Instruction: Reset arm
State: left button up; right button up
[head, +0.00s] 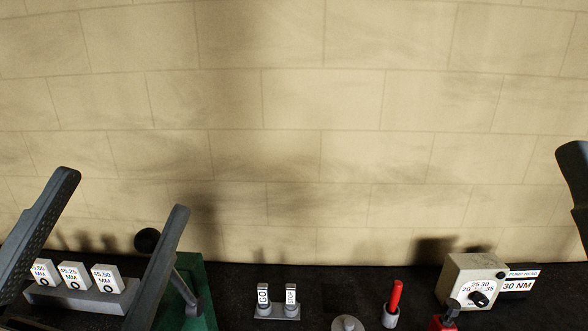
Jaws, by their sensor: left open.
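My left gripper (124,193) is open, its two dark fingers spread wide and pointing up at the lower left. Behind its right finger is a green object (200,285) with a grey lever (186,292). A black ball knob (147,240) shows just left of that finger; the finger hides how it joins the lever. I see no gap or contact clearly between finger and lever. One dark finger of my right gripper (574,175) shows at the right edge; the rest is out of frame. No full trolley jack is recognisable in this view.
A grey rack (75,300) of white labelled blocks sits between the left fingers. GO and STOP switches (277,311), a red stick in a grey cup (391,318), a red part (443,323) and a dial box (474,268) line the dark bench. A tan block wall (320,110) stands behind.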

pick_arm(q)
notch_tip(320, 180, up, 24)
jog(key=s+a+n+t+y+p, duration=0.1)
jog(key=n+y+p, duration=0.4)
jog(key=p, duration=1.4)
jog(key=s+a+n, duration=0.1)
jog(key=a+n, duration=0.1)
jog(key=n, duration=0.1)
jog(key=shift+t+y, duration=0.4)
